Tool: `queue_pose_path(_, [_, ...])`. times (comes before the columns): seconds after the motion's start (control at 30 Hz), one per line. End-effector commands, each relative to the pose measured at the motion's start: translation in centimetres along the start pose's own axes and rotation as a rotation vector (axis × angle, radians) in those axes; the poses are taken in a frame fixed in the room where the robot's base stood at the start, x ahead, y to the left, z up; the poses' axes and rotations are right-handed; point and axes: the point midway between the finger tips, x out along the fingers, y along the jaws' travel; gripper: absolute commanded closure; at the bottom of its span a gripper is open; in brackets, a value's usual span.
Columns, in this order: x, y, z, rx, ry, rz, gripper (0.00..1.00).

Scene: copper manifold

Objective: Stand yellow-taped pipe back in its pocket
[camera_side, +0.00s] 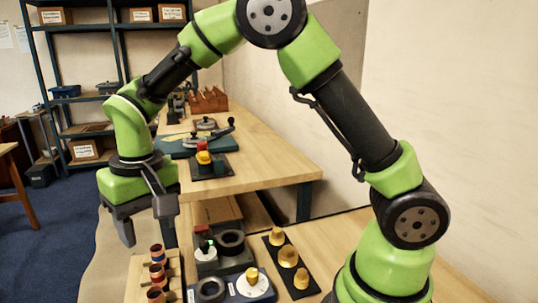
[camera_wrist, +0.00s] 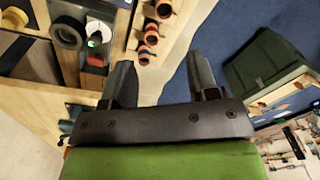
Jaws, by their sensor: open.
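Several short copper pipes stand in a row in a light wooden rack (camera_side: 175,262) at the lower left of the side view. One copper pipe (camera_side: 157,253) has dark and reddish bands; others are partly cut off below. The row also shows at the top of the wrist view, with a copper pipe (camera_wrist: 151,30) in its middle. I cannot make out yellow tape on any of them. My gripper (camera_side: 146,226) is open and empty, above and left of the row. Its fingers (camera_wrist: 162,72) also show in the wrist view, apart from the pipes.
A dark fixture with black rings (camera_side: 231,242) and a red block stands right of the rack. A black strip with yellow knobs (camera_side: 288,256) lies further right. A wooden bench (camera_side: 262,160) with tools stands behind. Blue floor (camera_wrist: 228,30) lies beside the rack.

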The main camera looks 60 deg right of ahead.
Motion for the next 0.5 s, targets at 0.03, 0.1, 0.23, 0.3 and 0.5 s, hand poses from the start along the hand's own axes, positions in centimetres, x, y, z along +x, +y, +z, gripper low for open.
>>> queue_pose_path(0.03, [-2.0,0.8,0.4,0.013,0.030,-0.025,0.46])
queue_pose_path(0.1, [-4.6,1.9,1.3,0.027,0.072,-0.059,0.46])
queue_pose_path(0.23, [-8.6,4.1,3.7,0.053,0.150,-0.119,0.46])
queue_pose_path(0.3, [-10.3,5.3,5.2,0.066,0.196,-0.149,0.46])
queue_pose_path(0.5, [-13.4,8.2,10.2,0.098,0.332,-0.225,0.46])
